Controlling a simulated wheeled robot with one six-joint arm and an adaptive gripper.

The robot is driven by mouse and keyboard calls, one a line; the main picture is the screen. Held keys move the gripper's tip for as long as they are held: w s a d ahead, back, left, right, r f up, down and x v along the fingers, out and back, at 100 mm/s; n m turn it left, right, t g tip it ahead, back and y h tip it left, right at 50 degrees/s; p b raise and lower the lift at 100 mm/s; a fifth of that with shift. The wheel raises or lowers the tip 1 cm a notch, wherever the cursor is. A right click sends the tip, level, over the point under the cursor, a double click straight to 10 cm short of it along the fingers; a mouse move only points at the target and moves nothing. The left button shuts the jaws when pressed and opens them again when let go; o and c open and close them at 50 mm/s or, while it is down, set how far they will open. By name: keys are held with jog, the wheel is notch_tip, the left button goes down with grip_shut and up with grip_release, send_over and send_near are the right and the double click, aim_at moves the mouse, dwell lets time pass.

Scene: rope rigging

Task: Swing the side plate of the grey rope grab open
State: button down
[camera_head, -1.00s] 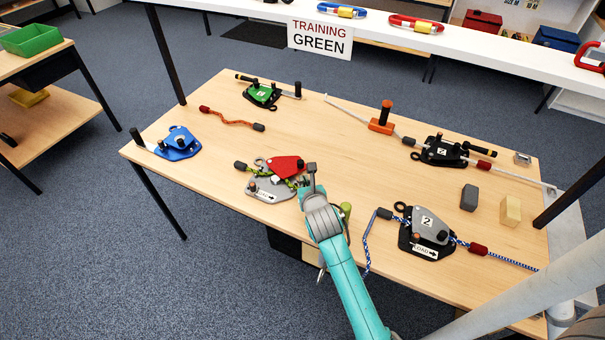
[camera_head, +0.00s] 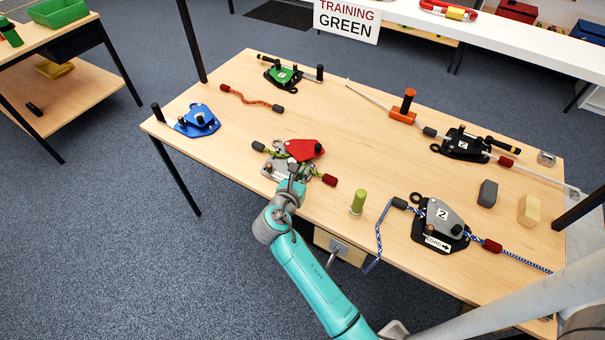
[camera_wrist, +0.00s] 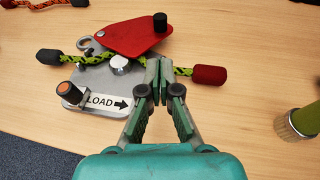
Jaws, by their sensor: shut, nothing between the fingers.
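A rope grab with a grey base (camera_wrist: 88,94) and a red side plate (camera_wrist: 125,36) lies on the table in the wrist view. The red plate is swung away from most of the base, leaving the yellow-green rope (camera_wrist: 60,58) and a metal stud exposed. The base has a LOAD arrow label and a black peg with an orange top (camera_wrist: 69,93). In the head view the red plate (camera_head: 304,149) is beyond the base (camera_head: 270,171). My gripper (camera_wrist: 160,66) is shut and empty, its tips at the base's right edge, near the rope, below the plate's black knob (camera_wrist: 160,22).
Another grab with a grey side plate (camera_head: 445,217) marked 2, on a black base, sits right on blue rope. Blue (camera_head: 198,121), green (camera_head: 283,75) and black (camera_head: 462,143) grabs lie farther off.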

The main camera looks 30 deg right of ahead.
send_near(318, 149)
jog(key=x, duration=0.5)
jog(key=shift+w+f, duration=0.25)
jog(key=shift+f, duration=0.2)
jog(key=shift+w+d, duration=0.45)
jog(key=shift+d, duration=0.1)
jog(key=shift+d, duration=0.3)
jog(key=shift+d+n+t, duration=0.1)
jog(key=shift+n+t, duration=0.2)
